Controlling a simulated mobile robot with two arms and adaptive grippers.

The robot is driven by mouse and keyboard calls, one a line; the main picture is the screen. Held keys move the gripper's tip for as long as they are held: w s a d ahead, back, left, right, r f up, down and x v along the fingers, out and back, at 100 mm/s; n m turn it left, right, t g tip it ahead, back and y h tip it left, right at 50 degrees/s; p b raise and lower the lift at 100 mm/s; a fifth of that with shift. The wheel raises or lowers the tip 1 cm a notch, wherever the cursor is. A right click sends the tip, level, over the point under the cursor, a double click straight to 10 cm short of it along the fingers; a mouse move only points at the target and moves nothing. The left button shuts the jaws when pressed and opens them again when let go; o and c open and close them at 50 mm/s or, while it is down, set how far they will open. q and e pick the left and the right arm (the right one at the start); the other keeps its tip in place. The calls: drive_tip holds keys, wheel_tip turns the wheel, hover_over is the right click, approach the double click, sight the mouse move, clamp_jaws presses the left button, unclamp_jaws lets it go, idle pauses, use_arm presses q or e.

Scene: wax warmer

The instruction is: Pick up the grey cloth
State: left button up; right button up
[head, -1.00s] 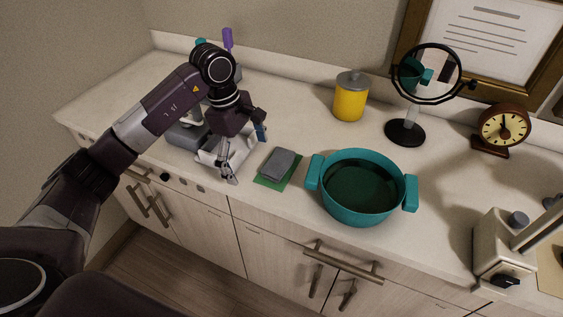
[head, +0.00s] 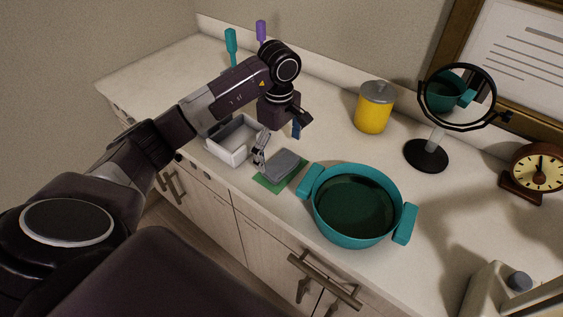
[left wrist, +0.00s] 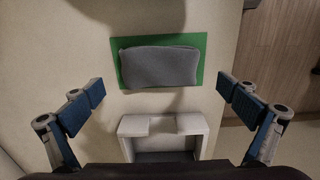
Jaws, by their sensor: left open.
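The grey cloth (head: 283,164) is a folded pad lying on a green mat (head: 266,184) on the counter, left of the teal pot. In the left wrist view the cloth (left wrist: 160,67) lies across the green mat (left wrist: 201,44), above the middle of the picture. My left gripper (head: 279,143) is open and empty above the counter, close to the cloth's left and back side. In the left wrist view its two fingers (left wrist: 160,98) stand wide apart, with the cloth ahead between their lines. My right gripper is not in view.
A white open box (head: 226,153) stands just left of the cloth; it also shows in the left wrist view (left wrist: 134,126). A teal pot (head: 322,224) is close on the right. A yellow canister (head: 373,109) and round mirror (head: 427,155) stand behind.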

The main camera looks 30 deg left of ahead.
sight(281, 160)
use_arm(q)
drive_tip(key=f, duration=0.1)
drive_tip(key=f+p, duration=0.1)
drive_tip(key=f, duration=0.1)
drive_tip(key=shift+d+f, duration=0.3)
drive_tip(key=shift+f, duration=0.1)
drive_tip(key=shift+a+f, duration=0.1)
drive_tip(key=c, duration=1)
drive_tip(key=shift+c, duration=0.9)
wheel_tip(281, 160, up, 9)
drive_tip(key=shift+w+r+b, duration=0.1)
drive_tip(key=shift+w+b, duration=0.05)
drive_tip(key=shift+b, duration=1)
wheel_tip(281, 160, up, 11)
drive_tip(key=p, duration=0.1)
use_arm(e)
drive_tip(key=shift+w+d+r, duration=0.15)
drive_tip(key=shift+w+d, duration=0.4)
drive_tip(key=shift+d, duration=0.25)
